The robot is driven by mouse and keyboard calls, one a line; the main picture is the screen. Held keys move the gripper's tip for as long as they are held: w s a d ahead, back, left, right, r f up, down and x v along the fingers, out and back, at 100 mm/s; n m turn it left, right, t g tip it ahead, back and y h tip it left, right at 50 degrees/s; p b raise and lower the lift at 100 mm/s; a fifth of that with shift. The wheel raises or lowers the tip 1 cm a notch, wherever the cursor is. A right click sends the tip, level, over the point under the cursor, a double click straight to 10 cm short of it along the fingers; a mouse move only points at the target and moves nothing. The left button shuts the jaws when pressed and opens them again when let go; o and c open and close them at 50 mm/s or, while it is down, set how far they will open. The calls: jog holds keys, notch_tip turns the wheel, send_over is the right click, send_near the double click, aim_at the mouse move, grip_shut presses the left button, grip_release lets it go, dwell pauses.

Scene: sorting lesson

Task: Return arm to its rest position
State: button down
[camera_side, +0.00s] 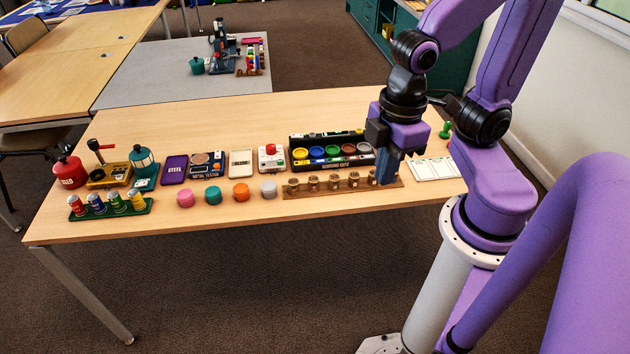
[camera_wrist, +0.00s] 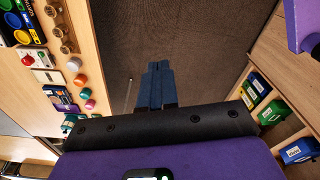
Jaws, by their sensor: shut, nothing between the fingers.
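My gripper (camera_side: 388,170) is at the right part of the wooden table, in front of the right end of the wooden rack. Its blue fingers point down and are shut with nothing between them. In the wrist view the closed fingers (camera_wrist: 160,84) show over the dark carpet, off the table's front edge. The fingers hide part of the rack's right end in the side view.
A wooden rack (camera_side: 291,191) holds several small jars. Behind it stands a black sorting box (camera_side: 297,164) with coloured bowls. Several coloured pucks (camera_side: 240,192), a red kettle (camera_side: 70,172) and a green bottle rack (camera_side: 85,215) are to the left. A white card (camera_side: 434,168) lies right.

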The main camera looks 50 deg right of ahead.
jog(key=shift+s+d+r, duration=0.25)
jog(key=shift+s+d, duration=0.5)
jog(key=shift+s, duration=0.25)
